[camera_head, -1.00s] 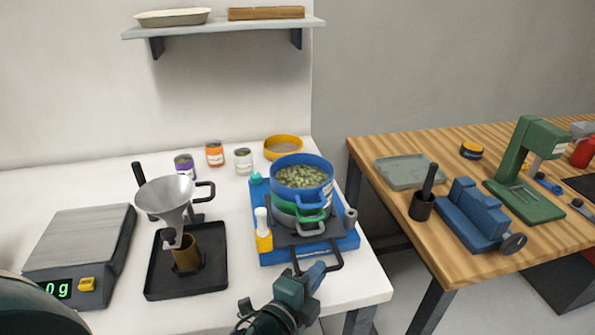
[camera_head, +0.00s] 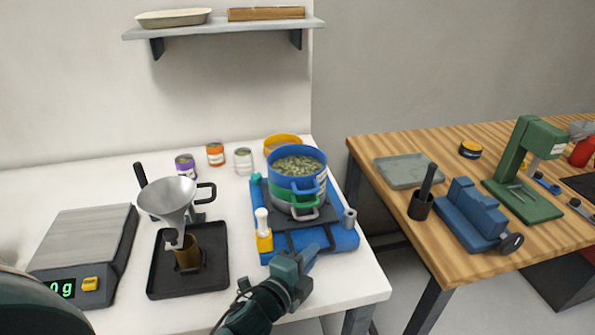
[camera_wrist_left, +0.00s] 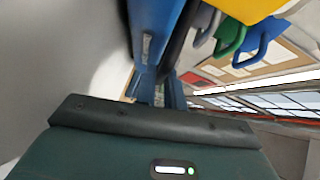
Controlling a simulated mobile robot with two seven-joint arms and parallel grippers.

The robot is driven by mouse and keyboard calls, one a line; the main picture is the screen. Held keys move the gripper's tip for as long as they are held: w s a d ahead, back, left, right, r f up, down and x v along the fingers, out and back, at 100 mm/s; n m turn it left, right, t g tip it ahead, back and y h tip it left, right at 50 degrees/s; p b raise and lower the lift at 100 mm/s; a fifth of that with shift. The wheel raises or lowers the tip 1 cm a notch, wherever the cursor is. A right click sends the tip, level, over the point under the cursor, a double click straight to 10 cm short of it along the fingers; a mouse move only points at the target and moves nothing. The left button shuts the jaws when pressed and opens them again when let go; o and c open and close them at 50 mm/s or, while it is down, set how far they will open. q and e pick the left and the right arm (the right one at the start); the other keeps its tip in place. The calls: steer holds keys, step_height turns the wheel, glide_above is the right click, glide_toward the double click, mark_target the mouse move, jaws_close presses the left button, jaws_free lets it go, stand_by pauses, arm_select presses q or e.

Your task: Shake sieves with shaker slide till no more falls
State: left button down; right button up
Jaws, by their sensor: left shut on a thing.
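A stack of sieves stands on the shaker slide. The blue top sieve (camera_head: 298,160) holds green pellets, with a green sieve (camera_head: 297,198) and a grey pan (camera_head: 300,211) beneath. The stack sits on a dark carriage (camera_head: 272,217) over the blue shaker base (camera_head: 342,241). My left gripper (camera_head: 312,252) is at the front of the shaker, shut on the dark slide handle (camera_head: 300,245). The left wrist view shows the blue, green and grey sieve handles (camera_wrist_left: 232,38) at its upper right. My right gripper is out of view.
A funnel (camera_head: 170,200) stands over a brass cup (camera_head: 186,250) on a black tray (camera_head: 160,288), left of the shaker. A scale (camera_head: 85,240) reads 0 g. Several small cans (camera_head: 215,154) and a yellow sieve (camera_head: 283,142) stand behind. A wooden bench (camera_head: 450,255) is at right.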

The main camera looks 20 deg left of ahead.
arm_select(q)
steer(key=shift+s+d+f, duration=0.1)
steer(key=shift+s+d, duration=0.55)
steer(key=shift+s, duration=0.3)
steer(key=shift+s+d, duration=0.65)
steer(key=shift+s, duration=0.3)
steer(key=shift+a, duration=0.1)
steer(key=shift+w+a, duration=0.15)
steer(key=shift+w, duration=0.15)
steer(key=shift+w+a+p, duration=0.3)
steer(key=shift+w+a, duration=0.25)
steer(key=shift+w, duration=0.25)
steer(key=shift+w+a+p, duration=0.3)
steer(key=shift+w+a, duration=0.25)
steer(key=shift+w, duration=0.25)
steer(key=c, duration=0.8)
jaws_free()
